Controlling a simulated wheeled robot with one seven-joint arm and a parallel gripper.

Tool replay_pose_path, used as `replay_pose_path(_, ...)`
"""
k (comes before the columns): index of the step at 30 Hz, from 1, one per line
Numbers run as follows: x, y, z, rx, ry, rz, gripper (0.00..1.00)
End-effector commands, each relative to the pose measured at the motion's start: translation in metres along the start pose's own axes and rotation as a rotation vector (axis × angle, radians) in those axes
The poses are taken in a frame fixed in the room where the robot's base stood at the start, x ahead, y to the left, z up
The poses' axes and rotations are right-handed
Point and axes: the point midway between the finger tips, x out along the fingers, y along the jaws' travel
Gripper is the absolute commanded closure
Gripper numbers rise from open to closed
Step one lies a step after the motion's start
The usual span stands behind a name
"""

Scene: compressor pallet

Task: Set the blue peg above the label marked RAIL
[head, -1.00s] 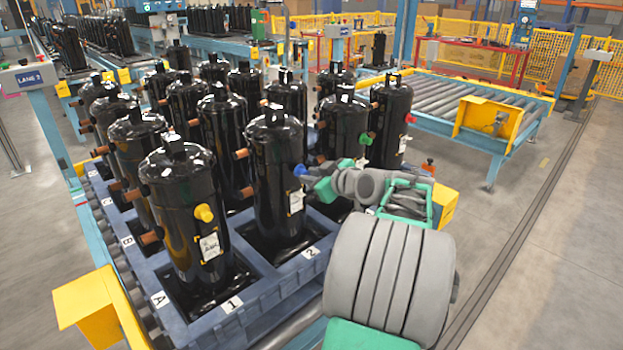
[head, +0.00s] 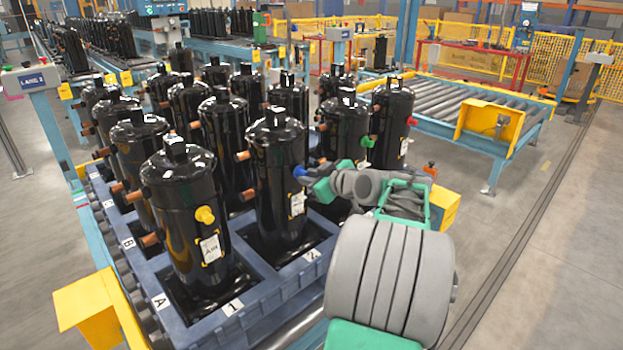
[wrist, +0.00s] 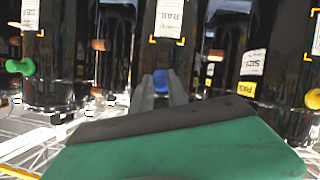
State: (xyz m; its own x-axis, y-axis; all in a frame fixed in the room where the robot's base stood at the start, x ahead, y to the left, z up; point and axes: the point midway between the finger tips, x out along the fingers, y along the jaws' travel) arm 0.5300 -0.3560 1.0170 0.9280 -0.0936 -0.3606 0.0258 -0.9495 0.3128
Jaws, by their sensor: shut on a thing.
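The blue peg (head: 300,171) sticks out of the side of a black compressor (head: 275,180) in the front row, by the tray label 2. In the wrist view the blue peg (wrist: 160,80) is between my two grey fingertips, which are shut on it. My gripper (head: 309,172) reaches it from the right in the head view. A white label (head: 297,204) sits just below the peg on the same compressor. In the wrist view this label (wrist: 170,18) reads RAIL and appears above the peg, as that view looks upside down. The fingers hide part of the peg.
Other black compressors stand close by in the blue tray (head: 285,285), with a yellow peg (head: 205,215), a green peg (head: 366,140) and a red peg (head: 412,121). A roller conveyor (head: 450,98) lies behind at right. The floor at right is clear.

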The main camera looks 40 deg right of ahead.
Motion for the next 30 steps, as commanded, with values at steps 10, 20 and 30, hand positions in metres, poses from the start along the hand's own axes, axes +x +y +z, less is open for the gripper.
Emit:
replay_pose_path(10,0.0037,0.0001,-0.0018,0.0,0.001,0.0,1.0)
replay_pose_path(20,0.0037,0.0,-0.0018,0.0,0.0,0.0,0.65)
replay_pose_path(30,0.0035,-0.0001,-0.0015,0.0,0.0,0.0,0.55)
